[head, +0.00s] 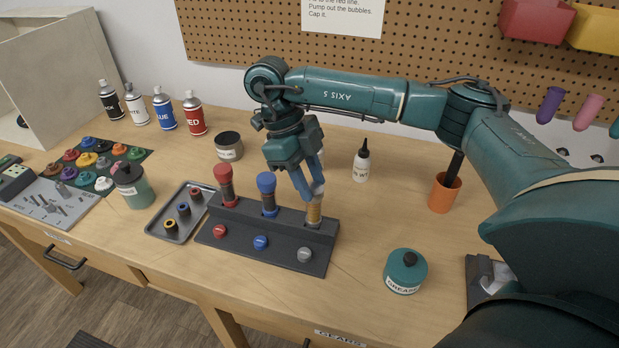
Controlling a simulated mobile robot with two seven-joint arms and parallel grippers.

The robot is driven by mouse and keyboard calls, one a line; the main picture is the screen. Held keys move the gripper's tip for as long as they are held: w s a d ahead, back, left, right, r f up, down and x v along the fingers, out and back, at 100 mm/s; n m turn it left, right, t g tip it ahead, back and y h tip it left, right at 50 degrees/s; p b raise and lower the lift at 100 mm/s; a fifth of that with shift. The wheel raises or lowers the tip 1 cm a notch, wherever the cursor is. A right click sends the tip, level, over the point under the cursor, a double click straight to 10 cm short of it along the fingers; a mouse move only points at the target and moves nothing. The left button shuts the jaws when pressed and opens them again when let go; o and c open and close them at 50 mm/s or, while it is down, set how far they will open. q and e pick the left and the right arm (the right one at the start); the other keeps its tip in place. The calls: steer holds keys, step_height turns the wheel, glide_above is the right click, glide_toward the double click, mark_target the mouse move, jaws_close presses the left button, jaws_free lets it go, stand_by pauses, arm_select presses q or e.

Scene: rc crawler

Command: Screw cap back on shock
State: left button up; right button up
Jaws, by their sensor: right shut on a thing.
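A dark shock stand (262,249) on the bench holds three upright shocks, with red, blue and grey round markers on its front. The red-capped shock (226,184) is at left and the blue-capped shock (267,194) is in the middle. The right shock (314,215) shows an amber body above the grey marker. My right gripper (315,192) points down at the top of this shock. It is shut on a grey cap, mostly hidden between the fingers. I cannot tell whether the cap is seated on the thread. My left gripper is not in view.
A metal tray (156,232) with small ringed parts lies left of the stand. A white dropper bottle (361,165) stands behind, a grease jar (405,272) to the right, and an orange cup (443,195) farther right. Bare bench lies between stand and jar.

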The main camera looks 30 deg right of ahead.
steer(key=m+y, duration=0.1)
steer(key=m, duration=0.3)
steer(key=shift+d+g, duration=0.15)
steer(key=shift+g, duration=0.15)
steer(key=o, duration=1)
steer(key=shift+y, duration=0.3)
steer(key=shift+o, duration=0.2)
